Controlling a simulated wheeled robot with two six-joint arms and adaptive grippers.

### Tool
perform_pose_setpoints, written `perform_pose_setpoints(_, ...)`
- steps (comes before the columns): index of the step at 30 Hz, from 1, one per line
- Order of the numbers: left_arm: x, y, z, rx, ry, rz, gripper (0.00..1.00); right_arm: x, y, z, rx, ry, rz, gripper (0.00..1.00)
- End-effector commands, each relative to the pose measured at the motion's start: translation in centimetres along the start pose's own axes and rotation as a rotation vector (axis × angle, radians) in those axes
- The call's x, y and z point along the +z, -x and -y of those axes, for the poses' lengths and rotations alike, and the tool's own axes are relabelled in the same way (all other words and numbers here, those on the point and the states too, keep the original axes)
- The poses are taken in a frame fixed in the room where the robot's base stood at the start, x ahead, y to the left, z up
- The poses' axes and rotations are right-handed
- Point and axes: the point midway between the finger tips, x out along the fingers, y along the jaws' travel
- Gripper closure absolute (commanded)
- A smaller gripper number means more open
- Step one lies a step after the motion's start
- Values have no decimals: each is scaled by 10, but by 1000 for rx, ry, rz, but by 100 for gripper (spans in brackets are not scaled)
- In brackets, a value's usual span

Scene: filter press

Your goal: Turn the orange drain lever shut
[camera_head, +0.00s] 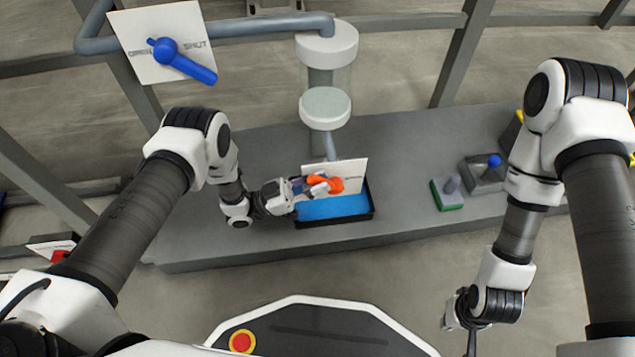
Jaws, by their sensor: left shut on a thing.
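The orange drain lever (335,186) is on a white plate (350,172) above a black-rimmed tray (371,206) with a blue inside. My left gripper (318,186) reaches in from the left and is shut on the lever. Its fingers cover part of the lever, and the writing on the plate is too small to read. My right gripper (466,328) hangs low in front of the bench at the right, away from the lever. Its fingers are too small and dark to tell whether they are open.
A clear cylinder with white caps (326,45) stands above the tray. A blue lever (180,58) on a plate marked OPEN and SHUT is at the upper left. A green block (447,196) and a grey box with a blue knob (487,172) sit on the grey bench (405,140) at the right.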

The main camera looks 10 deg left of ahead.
Motion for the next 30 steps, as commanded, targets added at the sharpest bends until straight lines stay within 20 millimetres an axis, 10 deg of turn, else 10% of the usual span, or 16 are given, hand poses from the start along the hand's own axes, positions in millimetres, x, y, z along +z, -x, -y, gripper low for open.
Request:
perform_pose_setpoints(9, 0, 0, 0, 0, 0, -1, 100, 0, 0, 0, 0, 0, 0, 100)
perform_pose_setpoints(12, 0, 0, 0, 0, 0, -1, 54, 0, 0, 0, 0, 0, 0, 100)
perform_pose_setpoints(23, 0, 6, 0, -2, 0, 0, 54, 0, 0, 0, 0, 0, 1, 100)
perform_pose_setpoints(30, 1, 52, 0, -4, 0, 0, 54, 0, 0, 0, 0, 0, 1, 100)
